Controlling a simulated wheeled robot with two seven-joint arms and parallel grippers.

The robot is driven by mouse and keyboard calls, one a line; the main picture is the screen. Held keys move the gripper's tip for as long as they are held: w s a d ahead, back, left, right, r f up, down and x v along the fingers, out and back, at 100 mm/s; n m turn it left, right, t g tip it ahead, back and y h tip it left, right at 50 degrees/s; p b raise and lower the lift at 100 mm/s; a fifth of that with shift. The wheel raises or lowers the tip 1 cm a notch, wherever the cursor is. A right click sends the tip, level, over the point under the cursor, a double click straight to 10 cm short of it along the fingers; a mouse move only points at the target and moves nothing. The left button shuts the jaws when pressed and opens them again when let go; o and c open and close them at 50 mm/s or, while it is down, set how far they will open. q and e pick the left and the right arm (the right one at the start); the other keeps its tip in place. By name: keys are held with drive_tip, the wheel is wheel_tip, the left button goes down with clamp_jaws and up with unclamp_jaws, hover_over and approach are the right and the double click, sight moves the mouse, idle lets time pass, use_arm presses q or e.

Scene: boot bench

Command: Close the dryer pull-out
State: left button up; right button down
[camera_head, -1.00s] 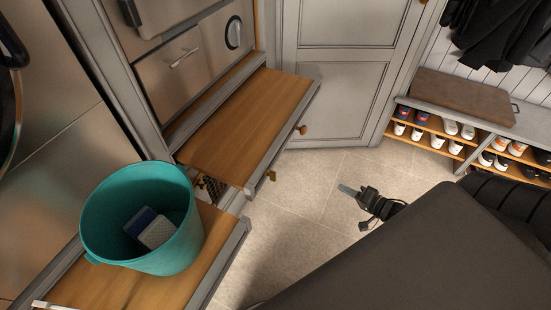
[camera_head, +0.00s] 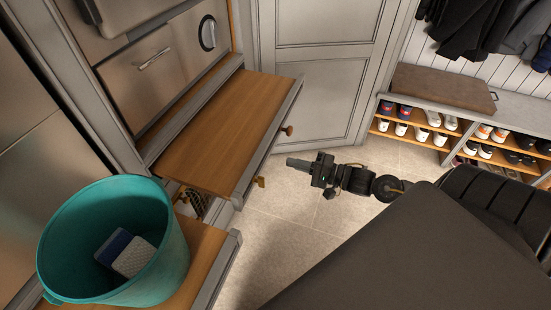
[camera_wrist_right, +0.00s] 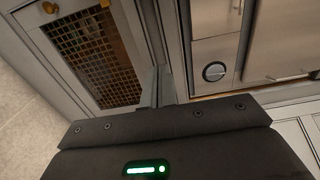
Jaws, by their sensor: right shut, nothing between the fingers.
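The dryer pull-out (camera_head: 222,128) is a wooden shelf with a grey front edge and brass knobs (camera_head: 287,130). It stands drawn out below the dryer (camera_head: 165,70), which has a round dial. My right gripper (camera_head: 290,162) is shut and empty, in front of the pull-out's grey front and apart from it in the head view. In the right wrist view its closed fingers (camera_wrist_right: 158,88) point between a brass-coloured mesh panel (camera_wrist_right: 97,58) and the dryer's dial (camera_wrist_right: 214,71). My left gripper is not in view.
A teal bucket (camera_head: 75,235) holding a blue and grey item stands on another wooden pull-out (camera_head: 215,250) at lower left. A grey cabinet door (camera_head: 310,100) is behind. A shoe bench (camera_head: 445,90) with several shoes is at right. The tiled floor (camera_head: 290,215) between is clear.

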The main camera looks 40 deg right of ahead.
sight(266, 155)
drive_tip(key=x, duration=0.5)
drive_tip(key=shift+w+a, duration=0.1)
drive_tip(key=shift+w, duration=0.05)
drive_tip(key=shift+w+a, duration=0.3)
drive_tip(key=shift+w, duration=0.15)
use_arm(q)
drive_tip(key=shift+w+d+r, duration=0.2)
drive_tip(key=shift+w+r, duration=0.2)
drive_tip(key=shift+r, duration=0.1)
